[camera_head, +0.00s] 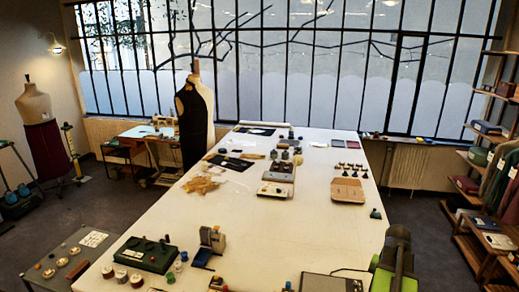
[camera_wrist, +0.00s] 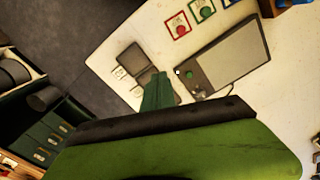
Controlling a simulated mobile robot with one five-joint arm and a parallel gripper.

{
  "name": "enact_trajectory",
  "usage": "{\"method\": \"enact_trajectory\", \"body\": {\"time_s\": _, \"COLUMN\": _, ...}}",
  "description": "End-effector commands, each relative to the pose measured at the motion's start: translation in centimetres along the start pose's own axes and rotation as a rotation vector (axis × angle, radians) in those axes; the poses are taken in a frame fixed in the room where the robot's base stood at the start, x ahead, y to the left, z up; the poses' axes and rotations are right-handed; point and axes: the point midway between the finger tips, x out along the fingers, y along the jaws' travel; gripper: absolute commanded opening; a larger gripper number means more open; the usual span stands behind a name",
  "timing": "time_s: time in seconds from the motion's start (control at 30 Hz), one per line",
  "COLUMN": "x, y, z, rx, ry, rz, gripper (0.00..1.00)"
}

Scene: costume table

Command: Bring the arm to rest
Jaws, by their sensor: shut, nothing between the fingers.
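My gripper (camera_wrist: 158,88) shows in the wrist view as green fingers closed together beyond a wide black and green body. Nothing is held between them. It is over the edge of the white table (camera_wrist: 105,60), close to a flat grey panel (camera_wrist: 225,52) and a small dark open case (camera_wrist: 138,62); whether it touches either is unclear. In the head view my green and dark grey arm (camera_head: 396,262) is folded at the bottom right, by the table's near right edge. The fingertips cannot be made out there.
A wooden shelf rack (camera_head: 470,215) stands right. Green drawers (camera_wrist: 45,138) show in the wrist view.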

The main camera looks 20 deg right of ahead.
Motion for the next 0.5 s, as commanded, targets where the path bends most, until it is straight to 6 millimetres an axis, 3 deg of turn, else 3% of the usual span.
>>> {"method": "enact_trajectory", "body": {"time_s": 0.27, "x": 0.0, "y": -9.2, "z": 2.7, "rx": -0.186, "ry": 0.010, "rz": -0.003, "gripper": 0.00}}
{"method": "enact_trajectory", "body": {"time_s": 0.37, "x": 0.0, "y": -13.6, "z": 4.6, "rx": -0.278, "ry": 0.015, "rz": -0.005, "gripper": 0.00}}
{"method": "enact_trajectory", "body": {"time_s": 0.5, "x": -0.1, "y": -21.6, "z": 9.2, "rx": -0.461, "ry": 0.025, "rz": -0.011, "gripper": 0.00}}
